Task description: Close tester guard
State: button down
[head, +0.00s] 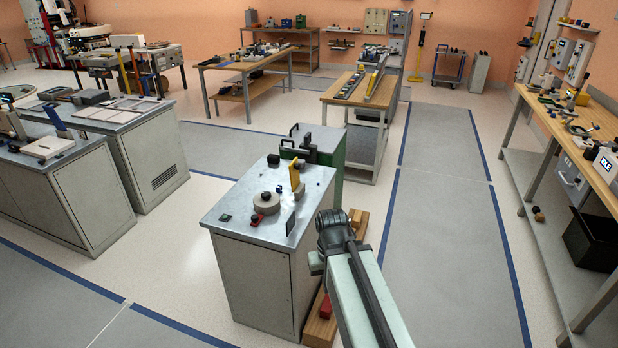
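A grey cabinet (262,285) with a metal top stands in the middle of the head view. On its top are a round grey disc (266,203) with a small red and black part, and an upright yellow plate (295,176) behind it to the right. The yellow plate may be the tester guard; I cannot tell for sure. A small dark upright panel (290,223) stands at the top's front right edge. My arm reaches in from the bottom right, its dark joint beside the cabinet's right edge. My gripper's fingers are not visible.
A green cabinet (330,165) with black handles adjoins behind. A wooden base with a red block (325,307) lies on the floor beside the grey cabinet. A long workbench (572,150) lines the right, with a black bin (592,238) below. Floor between is clear.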

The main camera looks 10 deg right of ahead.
aim_at(295, 167)
jog(key=z, duration=0.05)
jog(key=i, duration=0.55)
jog(key=u, duration=0.5)
jog(key=i, duration=0.95)
jog(key=u, duration=0.9)
jog(key=k, duration=0.75)
jog(key=u, duration=0.15)
jog(key=i, duration=0.9)
jog(key=z, duration=0.05)
